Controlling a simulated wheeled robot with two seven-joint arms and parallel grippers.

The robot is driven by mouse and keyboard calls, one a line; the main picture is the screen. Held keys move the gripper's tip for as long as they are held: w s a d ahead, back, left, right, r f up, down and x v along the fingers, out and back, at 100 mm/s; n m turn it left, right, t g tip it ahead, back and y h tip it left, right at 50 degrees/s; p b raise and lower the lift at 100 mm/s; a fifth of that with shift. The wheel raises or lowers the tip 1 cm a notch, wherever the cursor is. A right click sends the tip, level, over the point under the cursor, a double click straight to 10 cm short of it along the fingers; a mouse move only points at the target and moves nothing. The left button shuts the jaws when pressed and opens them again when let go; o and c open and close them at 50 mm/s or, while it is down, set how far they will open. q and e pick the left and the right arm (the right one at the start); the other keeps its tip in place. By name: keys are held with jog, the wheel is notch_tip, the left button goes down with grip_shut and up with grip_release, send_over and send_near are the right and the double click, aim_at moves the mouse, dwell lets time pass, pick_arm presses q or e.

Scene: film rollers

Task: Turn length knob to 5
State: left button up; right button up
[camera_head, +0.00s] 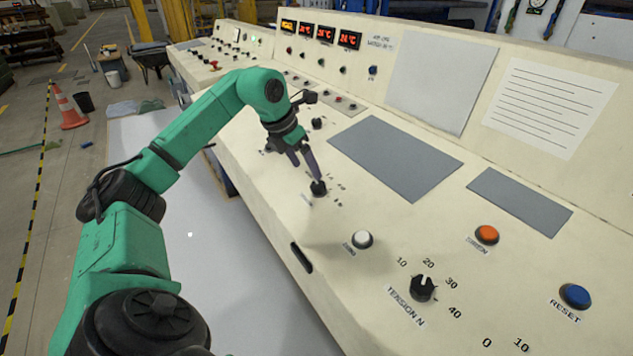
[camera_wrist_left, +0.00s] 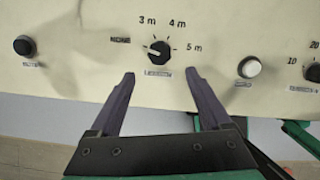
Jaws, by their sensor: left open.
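The length knob (camera_wrist_left: 160,51) is a small black dial on the cream panel. In the left wrist view, 3 m and 4 m are printed above it and 5 m to its right. A white mark on its face seems to lie toward the left; its exact setting is hard to read. The knob also shows in the head view (camera_head: 318,188), below my gripper. My left gripper (camera_wrist_left: 159,73) is open and empty, its two dark fingers apart just below the knob in the wrist view, not closed on it. It also shows in the head view (camera_head: 312,172). My right gripper is not in view.
A white button (camera_head: 362,239), the tension knob (camera_head: 422,288), an orange button (camera_head: 487,235) and a blue reset button (camera_head: 575,295) sit on the panel to the right. Another black knob (camera_wrist_left: 24,45) is at the left in the wrist view. Grey plates lie flat behind.

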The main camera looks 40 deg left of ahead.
aim_at(316, 184)
pick_arm(q)
jog(key=x, duration=0.7)
jog(key=shift+w+r, duration=0.1)
jog(key=shift+w, duration=0.25)
jog(key=shift+w+f, duration=0.15)
jog(key=shift+f, duration=0.45)
grip_shut()
